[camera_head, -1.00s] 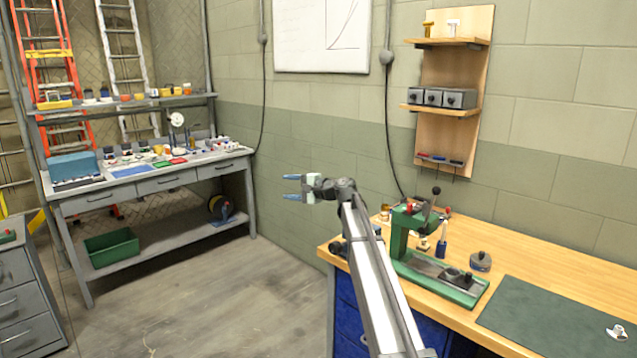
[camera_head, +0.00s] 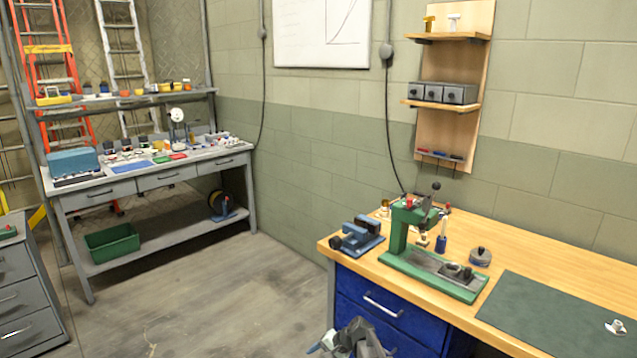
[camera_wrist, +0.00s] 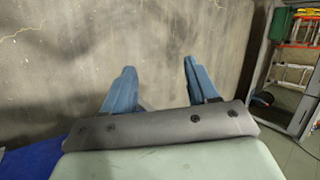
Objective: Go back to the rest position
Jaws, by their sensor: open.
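My gripper (camera_wrist: 160,88) shows in the wrist view with its two blue fingers spread apart and nothing between them. Beyond the fingers is a plain grey, marked surface. In the head view my gripper (camera_head: 322,343) is low at the bottom edge, in front of the blue drawer cabinet, and only partly in frame. The rest of my arm is mostly out of the picture.
A wooden workbench (camera_head: 570,270) on the right carries a green press (camera_head: 402,235), a blue vise (camera_head: 358,238) and a dark green mat (camera_head: 545,312). A grey bench (camera_head: 150,190) stands at the back left. The floor (camera_head: 210,300) between them is clear.

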